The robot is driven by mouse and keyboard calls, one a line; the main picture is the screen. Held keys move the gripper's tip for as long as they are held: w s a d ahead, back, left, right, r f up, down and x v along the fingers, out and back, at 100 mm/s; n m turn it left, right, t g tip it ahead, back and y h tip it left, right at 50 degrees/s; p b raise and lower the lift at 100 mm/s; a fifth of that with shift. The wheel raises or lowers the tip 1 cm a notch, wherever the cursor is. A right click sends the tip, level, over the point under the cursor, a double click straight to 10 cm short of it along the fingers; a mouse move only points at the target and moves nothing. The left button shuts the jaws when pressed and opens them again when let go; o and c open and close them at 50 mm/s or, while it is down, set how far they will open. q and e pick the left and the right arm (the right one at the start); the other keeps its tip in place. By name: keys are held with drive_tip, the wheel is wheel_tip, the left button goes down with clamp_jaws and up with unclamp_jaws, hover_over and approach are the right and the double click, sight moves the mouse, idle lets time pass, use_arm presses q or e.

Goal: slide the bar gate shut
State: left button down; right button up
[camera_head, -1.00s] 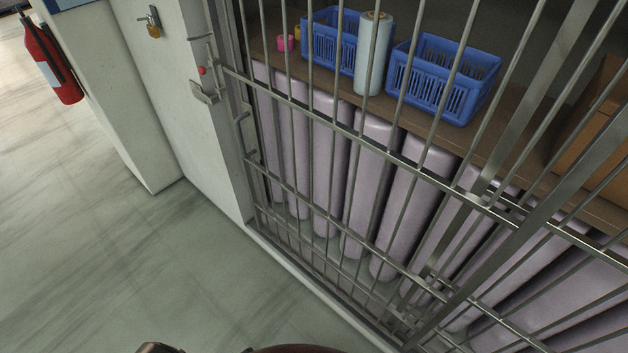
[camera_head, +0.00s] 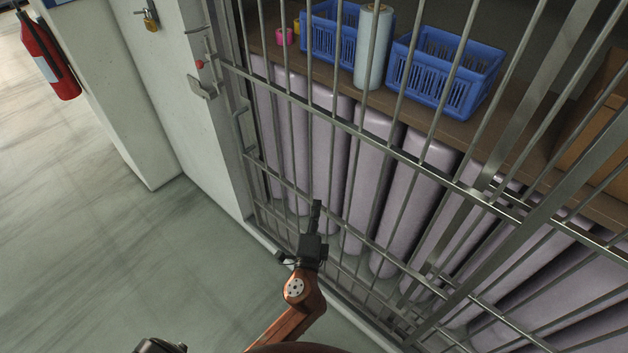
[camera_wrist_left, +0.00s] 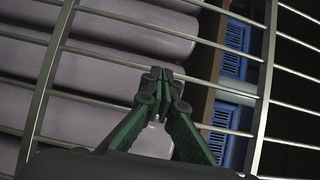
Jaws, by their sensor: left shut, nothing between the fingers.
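The bar gate (camera_head: 311,107) of grey metal rods spans the middle and right of the head view. Its left edge stands close to the white wall post; I cannot tell whether a gap is left there. A bent handle (camera_head: 239,122) shows near that edge. My left gripper (camera_head: 316,205) is in front of the gate's lower left part, fingers pointing up. In the left wrist view the gripper (camera_wrist_left: 157,75) is shut and empty, its tips close to the bars (camera_wrist_left: 52,75); contact cannot be told. My right gripper is not in view.
A latch plate (camera_head: 203,88) and a padlock (camera_head: 150,22) are on the white wall. Behind the bars are lilac rolls (camera_head: 331,140), blue baskets (camera_head: 443,72) and a pale roll (camera_head: 373,45). A fire extinguisher (camera_head: 48,58) hangs at left. The floor (camera_head: 100,270) before the gate is clear.

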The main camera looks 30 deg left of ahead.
use_arm(q)
drive_tip(key=s+a+b+x, duration=0.1)
drive_tip(key=a+x, duration=0.1)
drive_tip(key=x, duration=1)
drive_tip(key=shift+w+a, duration=0.45)
drive_tip(key=w+a, duration=0.2)
drive_tip(key=a, duration=0.5)
drive_tip(key=shift+a+p, duration=0.35)
drive_tip(key=shift+a, duration=0.05)
drive_tip(key=shift+w, duration=0.1)
